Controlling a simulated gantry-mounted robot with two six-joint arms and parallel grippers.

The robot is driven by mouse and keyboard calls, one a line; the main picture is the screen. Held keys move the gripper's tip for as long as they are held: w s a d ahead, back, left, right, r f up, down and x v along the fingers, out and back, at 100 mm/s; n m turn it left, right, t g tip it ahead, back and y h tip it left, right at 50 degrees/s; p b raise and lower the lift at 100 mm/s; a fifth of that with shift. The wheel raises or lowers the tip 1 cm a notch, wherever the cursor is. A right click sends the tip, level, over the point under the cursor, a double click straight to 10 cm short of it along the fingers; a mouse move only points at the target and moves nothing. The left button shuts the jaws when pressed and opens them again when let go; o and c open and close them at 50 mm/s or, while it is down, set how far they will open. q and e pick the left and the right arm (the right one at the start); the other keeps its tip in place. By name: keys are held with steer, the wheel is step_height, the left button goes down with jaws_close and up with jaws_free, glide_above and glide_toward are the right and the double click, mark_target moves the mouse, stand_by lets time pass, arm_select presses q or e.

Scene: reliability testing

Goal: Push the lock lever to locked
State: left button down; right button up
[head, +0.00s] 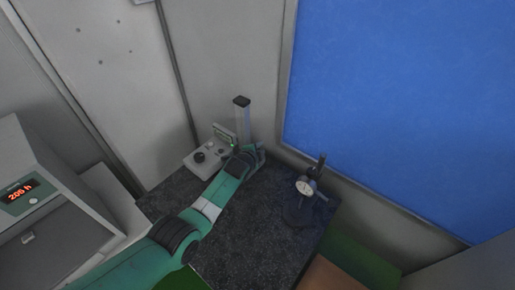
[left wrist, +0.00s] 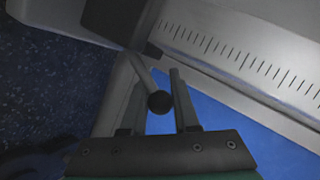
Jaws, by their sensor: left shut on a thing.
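The lock lever (left wrist: 146,76) is a thin grey rod with a dark ball knob (left wrist: 158,102), seen in the left wrist view. It sits between the two fingers of my left gripper (left wrist: 150,90), which is shut on it. In the head view my left gripper (head: 257,156) is at the foot of an upright height gauge column (head: 242,122); the lever is hidden there. The left wrist view also shows a dark block (left wrist: 115,20) by the lever and a graduated scale (left wrist: 235,55). My right gripper is not in view.
The gauge stands on a dark speckled plate (head: 272,205). A white box with a dark knob (head: 202,160) is left of the column. A dial gauge on a stand (head: 305,187) is to the right. A blue panel (head: 390,100) is behind.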

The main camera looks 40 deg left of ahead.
arm_select(q)
steer(key=shift+a, duration=0.15)
steer(key=c, duration=0.7)
jaws_free()
steer(key=shift+s+a, duration=0.1)
steer(key=shift+o, duration=0.2)
steer(key=p+v, duration=0.3)
steer(key=shift+r, duration=0.3)
steer(key=p+v, duration=0.2)
steer(key=v, duration=0.6)
steer(key=shift+s+d+f, duration=0.15)
steer(key=shift+s+d, duration=0.05)
steer(key=shift+s, duration=0.05)
